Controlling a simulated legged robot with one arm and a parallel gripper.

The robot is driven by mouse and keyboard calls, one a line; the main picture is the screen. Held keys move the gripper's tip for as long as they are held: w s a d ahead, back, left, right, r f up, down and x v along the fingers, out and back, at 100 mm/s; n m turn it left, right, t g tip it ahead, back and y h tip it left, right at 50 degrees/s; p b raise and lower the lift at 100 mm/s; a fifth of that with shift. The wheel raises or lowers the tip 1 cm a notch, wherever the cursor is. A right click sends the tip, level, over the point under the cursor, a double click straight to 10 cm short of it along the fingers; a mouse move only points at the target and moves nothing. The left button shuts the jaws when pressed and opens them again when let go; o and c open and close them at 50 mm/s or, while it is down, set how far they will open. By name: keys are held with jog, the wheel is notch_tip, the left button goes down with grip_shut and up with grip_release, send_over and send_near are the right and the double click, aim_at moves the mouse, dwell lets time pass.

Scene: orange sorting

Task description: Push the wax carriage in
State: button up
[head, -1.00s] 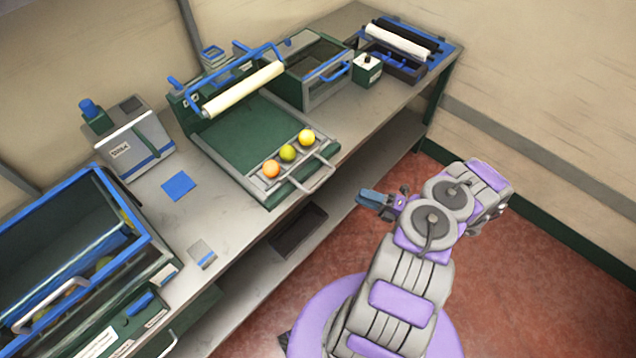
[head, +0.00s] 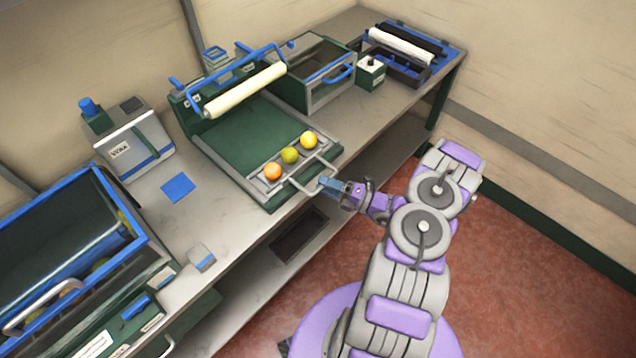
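The tray that looks like the wax carriage (head: 233,145) is a flat green bed with a grey front edge and a grey bar handle (head: 305,186). It extends toward the bench's front edge, in front of a white roller (head: 245,90) on a blue frame.
A grey machine (head: 135,145) and a blue-framed bin (head: 75,250) with fruit stand at the left. A blue square (head: 178,187) lies on the bench. A green box with a blue handle (head: 315,78), a small green box (head: 370,72) and a roller tray (head: 405,50) stand behind right.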

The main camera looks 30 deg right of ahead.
aim_at(303, 168)
jog(key=shift+x, duration=1.45)
grip_shut()
